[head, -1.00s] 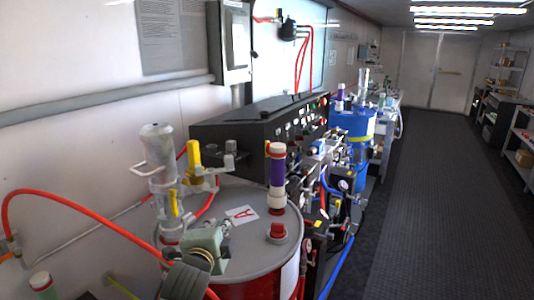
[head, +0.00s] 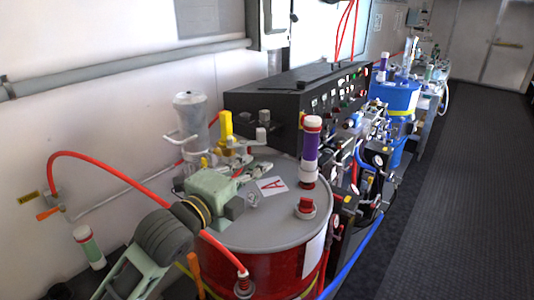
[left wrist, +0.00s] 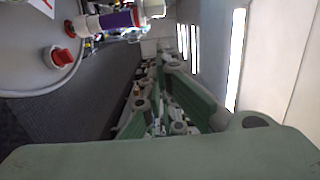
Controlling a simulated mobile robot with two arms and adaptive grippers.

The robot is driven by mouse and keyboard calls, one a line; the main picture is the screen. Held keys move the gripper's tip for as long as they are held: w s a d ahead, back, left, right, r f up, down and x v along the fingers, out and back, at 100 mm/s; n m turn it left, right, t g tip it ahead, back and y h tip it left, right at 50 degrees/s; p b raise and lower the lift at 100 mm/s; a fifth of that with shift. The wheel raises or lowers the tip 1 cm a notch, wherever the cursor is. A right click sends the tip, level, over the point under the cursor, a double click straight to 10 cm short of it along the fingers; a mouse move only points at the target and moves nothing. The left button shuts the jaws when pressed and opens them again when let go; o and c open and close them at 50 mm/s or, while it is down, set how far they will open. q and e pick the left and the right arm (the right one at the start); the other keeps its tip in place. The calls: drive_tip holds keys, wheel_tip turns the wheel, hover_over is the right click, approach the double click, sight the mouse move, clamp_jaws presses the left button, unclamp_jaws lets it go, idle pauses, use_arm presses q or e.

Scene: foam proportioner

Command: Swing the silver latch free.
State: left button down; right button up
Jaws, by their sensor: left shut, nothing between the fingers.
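My left gripper (head: 264,167) reaches in from the lower left over the grey lid of the red drum (head: 262,228). Its fingers are shut and empty, and they also show in the left wrist view (left wrist: 172,100). A clear pump cylinder with a white handle (head: 191,112) stands behind my gripper. Yellow fittings (head: 226,124) are just beyond the fingers. I cannot pick out a silver latch with certainty. My gripper and wrist hide part of the lid and the pump's foot. My right gripper is not in view.
A purple-and-white cylinder (head: 311,143) and a red cap (head: 306,206) stand on the lid, right of my gripper. A red hose (head: 112,167) arches on the left. A black control panel (head: 290,100) stands behind. The floor (head: 450,200) at right is clear.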

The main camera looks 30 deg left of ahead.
use_arm(q)
drive_tip(key=w+a+b, duration=0.2)
drive_tip(key=w+a, duration=0.1)
drive_tip(key=w, duration=0.7)
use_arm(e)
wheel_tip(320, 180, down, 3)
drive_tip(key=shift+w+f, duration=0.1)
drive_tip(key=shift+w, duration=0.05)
use_arm(q)
drive_tip(key=shift+w+a+f+p, duration=0.1)
drive_tip(key=shift+w+p, duration=0.45)
drive_tip(key=shift+w, duration=0.65)
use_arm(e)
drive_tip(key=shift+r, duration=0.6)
